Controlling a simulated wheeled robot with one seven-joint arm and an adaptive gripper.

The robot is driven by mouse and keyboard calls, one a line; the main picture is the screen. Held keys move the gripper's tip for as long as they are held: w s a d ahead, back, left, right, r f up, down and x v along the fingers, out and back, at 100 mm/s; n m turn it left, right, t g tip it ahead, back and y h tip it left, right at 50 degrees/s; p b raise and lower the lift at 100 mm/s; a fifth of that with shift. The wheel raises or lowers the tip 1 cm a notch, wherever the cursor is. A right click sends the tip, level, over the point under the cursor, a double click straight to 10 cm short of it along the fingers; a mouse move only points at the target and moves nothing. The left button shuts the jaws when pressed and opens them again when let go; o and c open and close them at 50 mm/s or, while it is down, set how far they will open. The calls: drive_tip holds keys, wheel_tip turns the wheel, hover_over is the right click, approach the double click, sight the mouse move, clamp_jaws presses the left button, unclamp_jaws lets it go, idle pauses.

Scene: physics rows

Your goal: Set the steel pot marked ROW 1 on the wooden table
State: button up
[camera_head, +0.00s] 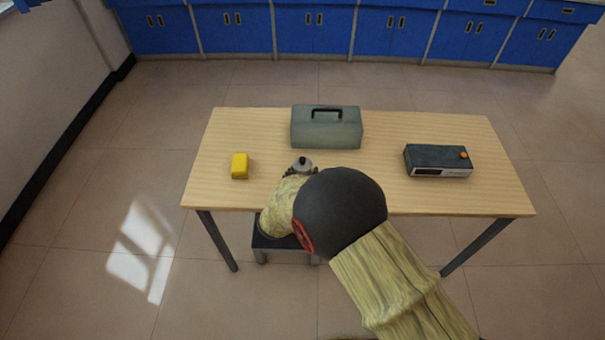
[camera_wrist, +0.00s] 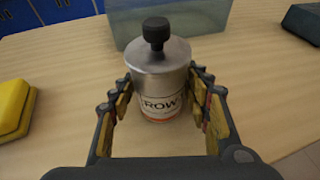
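The steel pot (camera_wrist: 160,78) is a small upright metal cylinder with a black knob on its lid. Its label reads ROW, and the rest of the label is hard to read. In the head view the pot (camera_head: 302,163) shows at the near side of the wooden table (camera_head: 250,195), just beyond my arm. My gripper (camera_wrist: 160,90) has one finger on each side of the pot, and both fingertips appear to touch its walls. The pot is over the tabletop; whether its base touches the wood I cannot tell.
A grey-green toolbox (camera_head: 326,130) stands close behind the pot. A yellow block (camera_head: 240,166) lies to the left, and a dark box with an orange knob (camera_head: 438,161) to the right. A dark stool (camera_head: 280,243) is below the front edge. Bare tabletop lies between them.

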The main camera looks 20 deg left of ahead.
drive_tip(key=shift+o, duration=1.1)
drive_tip(key=shift+s+r+p, duration=0.2)
drive_tip(key=shift+r+p, duration=0.1)
drive_tip(key=p+v, duration=0.3)
drive_tip(key=v, duration=0.8)
drive_tip(key=shift+s+r, duration=0.1)
drive_tip(key=shift+s, duration=0.15)
